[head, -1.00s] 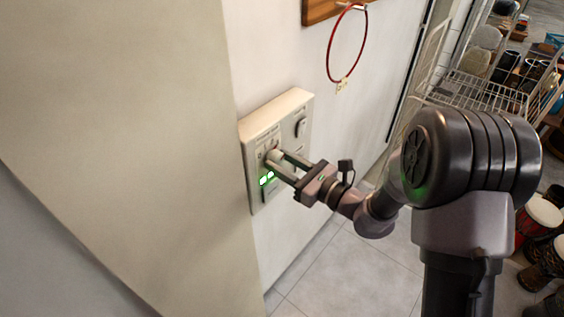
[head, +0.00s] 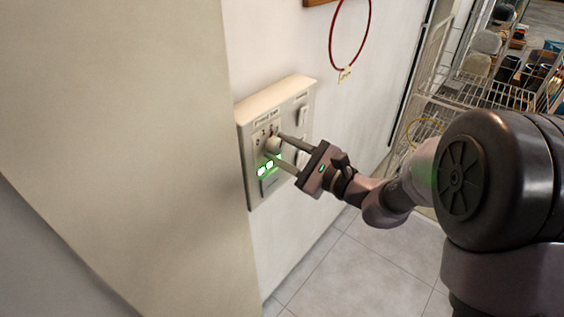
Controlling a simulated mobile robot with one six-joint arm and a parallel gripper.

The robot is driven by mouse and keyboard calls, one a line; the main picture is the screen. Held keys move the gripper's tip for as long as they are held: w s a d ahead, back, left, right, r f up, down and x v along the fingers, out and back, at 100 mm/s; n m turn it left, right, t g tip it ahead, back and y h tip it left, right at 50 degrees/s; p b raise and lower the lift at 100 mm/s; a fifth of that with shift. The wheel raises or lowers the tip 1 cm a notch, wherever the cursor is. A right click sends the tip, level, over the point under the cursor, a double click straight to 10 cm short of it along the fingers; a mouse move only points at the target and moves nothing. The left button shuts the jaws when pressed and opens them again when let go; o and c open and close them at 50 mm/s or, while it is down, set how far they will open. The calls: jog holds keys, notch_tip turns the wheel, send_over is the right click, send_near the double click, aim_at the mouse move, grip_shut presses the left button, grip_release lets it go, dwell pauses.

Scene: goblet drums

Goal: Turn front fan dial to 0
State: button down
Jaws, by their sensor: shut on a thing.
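A cream switch panel (head: 253,192) is fixed to the white wall, left of centre in the head view. The front fan dial (head: 272,145), a small pale round knob, sits in its upper left part under a printed label. My gripper (head: 273,147) reaches in from the right. Its fingers are shut on the dial, one finger above right and one below left. Small marks show around the dial, but its exact setting is too small to read.
Green lights (head: 266,168) glow just below the dial. A rocker switch (head: 302,115) sits at the panel's upper right. A red ring (head: 350,45) hangs on the wall above. A white wire rack (head: 480,92) stands at the right. Tiled floor lies below.

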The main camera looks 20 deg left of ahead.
jog(key=n+b, duration=0.3)
jog(key=b, duration=0.2)
jog(key=shift+f+n, duration=0.3)
jog(key=shift+n, duration=0.1)
jog(key=n+b, duration=0.2)
jog(key=n, duration=0.1)
jog(key=shift+r, duration=0.25)
jog(key=n, duration=0.5)
jog(key=shift+r+n, duration=0.1)
jog(key=shift+n, duration=2.6)
jog(key=c, duration=0.9)
grip_release()
jog(key=shift+r, duration=0.1)
